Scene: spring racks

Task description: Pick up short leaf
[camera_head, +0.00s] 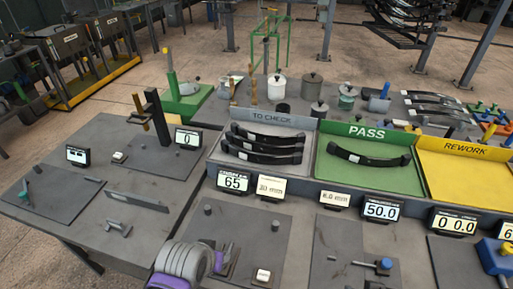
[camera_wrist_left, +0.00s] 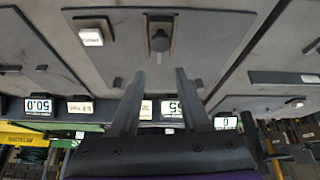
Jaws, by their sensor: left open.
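Several dark curved leaves (camera_head: 265,145) lie stacked in the grey TO CHECK tray (camera_head: 222,160). One dark leaf (camera_head: 368,157) lies alone in the green PASS tray (camera_head: 365,183). I cannot tell which leaf is the short one. My left gripper (camera_head: 229,260) is low over the front bench mat, in front of the TO CHECK tray and apart from the leaves. In the left wrist view the left gripper (camera_wrist_left: 158,78) is open and empty, its fingers spread toward a small post (camera_wrist_left: 160,42) on the mat. My right gripper is not in view.
A yellow REWORK tray (camera_head: 455,178) is at the right. A flat grey bar (camera_head: 137,205) lies on the left bench. A dark upright stand (camera_head: 157,118) rises there. Pots (camera_head: 312,86) stand behind the trays.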

